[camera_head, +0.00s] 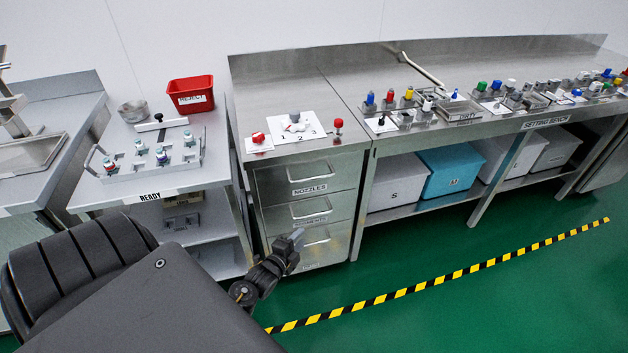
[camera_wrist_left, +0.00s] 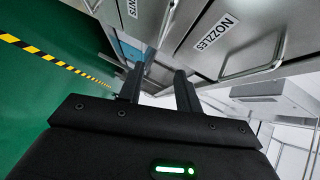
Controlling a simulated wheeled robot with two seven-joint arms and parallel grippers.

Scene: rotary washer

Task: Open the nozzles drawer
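The nozzles drawer (camera_head: 285,181) is the top one of a steel cabinet, with a bar handle and a "NOZZLES" label. It looks closed. In the left wrist view the nozzles drawer (camera_wrist_left: 205,57) is upper right, its handle to the right of my fingers. My left gripper (camera_head: 297,238) is in front of the lower drawers, below the nozzles handle. In the left wrist view the two fingers of my left gripper (camera_wrist_left: 158,82) stand apart with nothing between them. They are apart from the handle. My right gripper is not in view.
Two more drawers with handles lie below, the middle drawer (camera_head: 285,212) labelled. The "READY" table (camera_head: 100,193) is at left, the setting bench (camera_head: 480,127) at right.

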